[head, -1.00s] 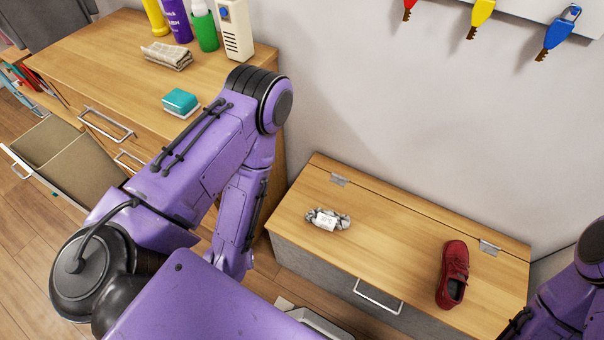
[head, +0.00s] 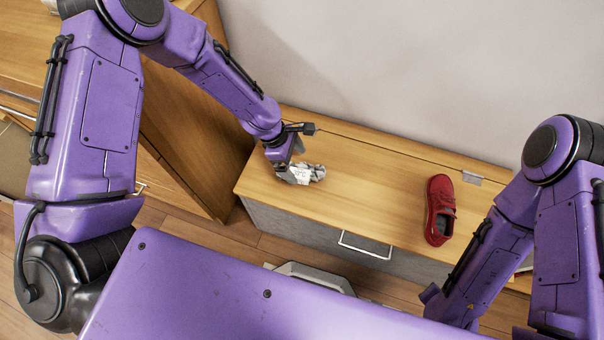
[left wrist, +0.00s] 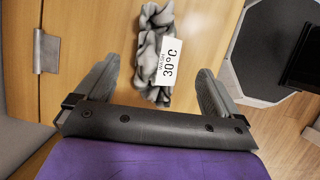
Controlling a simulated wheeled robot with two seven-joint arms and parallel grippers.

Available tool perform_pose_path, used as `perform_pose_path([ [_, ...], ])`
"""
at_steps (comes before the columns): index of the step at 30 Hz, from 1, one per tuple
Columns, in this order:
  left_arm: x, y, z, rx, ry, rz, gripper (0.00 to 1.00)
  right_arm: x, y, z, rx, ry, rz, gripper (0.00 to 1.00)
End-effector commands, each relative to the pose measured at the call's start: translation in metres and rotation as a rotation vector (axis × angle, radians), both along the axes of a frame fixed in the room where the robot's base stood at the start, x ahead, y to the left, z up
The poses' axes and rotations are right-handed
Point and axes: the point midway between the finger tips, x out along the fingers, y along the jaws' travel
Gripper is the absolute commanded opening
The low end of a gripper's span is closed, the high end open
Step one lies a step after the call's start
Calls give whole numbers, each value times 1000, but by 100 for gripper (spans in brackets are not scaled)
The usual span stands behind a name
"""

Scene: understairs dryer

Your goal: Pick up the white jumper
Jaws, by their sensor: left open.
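The white jumper (head: 316,172) is a small crumpled grey-white bundle on the left part of the wooden bench top. In the left wrist view the jumper (left wrist: 153,50) carries a white tag reading "WASH 30°C". My left gripper (head: 294,170) is at the jumper, partly covering it in the head view. In the left wrist view my left gripper (left wrist: 158,74) is open, with one finger on each side of the bundle and gaps between. Whether the fingers are down at bench height is hard to tell. My right gripper is out of view.
A red shoe (head: 439,210) stands on the bench top (head: 375,190) to the right. The bench has a metal handle (head: 364,247) on its front and a hinge (head: 471,178) at the back right. A wooden cabinet (head: 185,120) stands left. A grey-rimmed object (head: 310,274) lies on the floor in front.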

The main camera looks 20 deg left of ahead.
Motion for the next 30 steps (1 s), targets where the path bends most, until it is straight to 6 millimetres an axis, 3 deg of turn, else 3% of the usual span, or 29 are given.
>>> perform_pose_path([
  [10,4,-17,-53,2,0,-3,96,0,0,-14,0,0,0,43],
  [19,5,-20,-58,1,-2,-2,96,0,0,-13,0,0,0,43],
  [25,5,-20,-58,2,-2,-2,32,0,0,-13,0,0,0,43],
  [30,5,-20,-57,2,-3,-2,32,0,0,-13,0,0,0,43],
])
